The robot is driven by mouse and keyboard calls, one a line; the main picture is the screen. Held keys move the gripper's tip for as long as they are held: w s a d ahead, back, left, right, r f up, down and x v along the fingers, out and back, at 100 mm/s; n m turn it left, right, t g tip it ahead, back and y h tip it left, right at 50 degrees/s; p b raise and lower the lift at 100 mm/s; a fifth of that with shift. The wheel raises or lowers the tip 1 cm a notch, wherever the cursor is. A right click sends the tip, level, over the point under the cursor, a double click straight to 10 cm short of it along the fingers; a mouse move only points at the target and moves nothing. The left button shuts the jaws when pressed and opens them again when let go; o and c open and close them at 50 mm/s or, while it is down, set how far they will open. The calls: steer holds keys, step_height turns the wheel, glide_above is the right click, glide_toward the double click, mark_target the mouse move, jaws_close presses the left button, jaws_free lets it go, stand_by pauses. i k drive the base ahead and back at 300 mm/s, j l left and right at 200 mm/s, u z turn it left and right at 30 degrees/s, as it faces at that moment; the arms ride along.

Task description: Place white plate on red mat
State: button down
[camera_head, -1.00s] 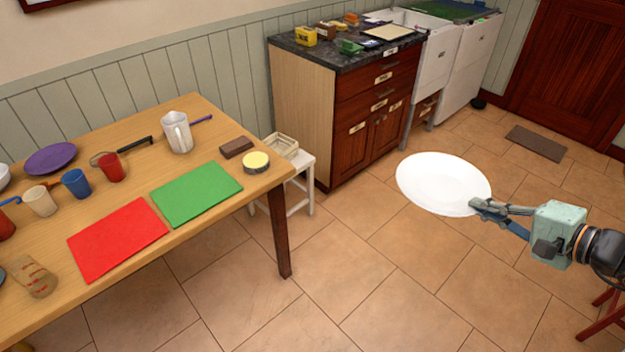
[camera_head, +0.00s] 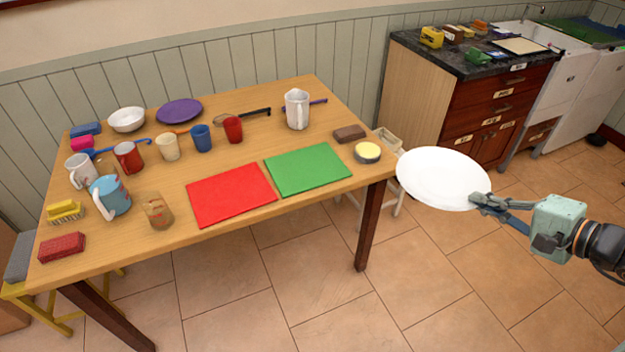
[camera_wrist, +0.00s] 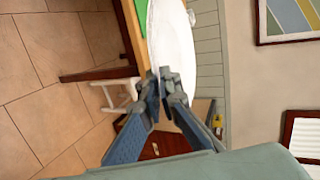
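The white plate (camera_head: 442,178) is held in the air by its right edge, off the right end of the wooden table. My gripper (camera_head: 482,200) is shut on the plate's rim. In the wrist view the plate (camera_wrist: 172,38) shows edge-on to the fingers, and the gripper (camera_wrist: 163,80) pinches its near edge. The red mat (camera_head: 231,194) lies flat and empty on the table's front half, left of the green mat (camera_head: 307,170). The plate is to the right of both mats, apart from them.
The wooden table (camera_head: 330,195) holds several mugs and cups, a purple plate (camera_head: 179,111), a white bowl (camera_head: 127,119), a white pitcher (camera_head: 297,109), a brown block (camera_head: 349,133) and a round yellow-topped tin (camera_head: 367,152). A dark-topped cabinet (camera_head: 465,100) stands behind the plate. Floor in front is clear.

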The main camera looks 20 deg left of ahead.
mark_target(230, 190)
steer(key=j+u, duration=0.3)
steer(key=j, duration=0.3)
steer(key=i+j, duration=0.1)
steer(key=j, duration=0.4)
steer(key=i+j+u, duration=0.1)
steer(key=j, duration=0.45)
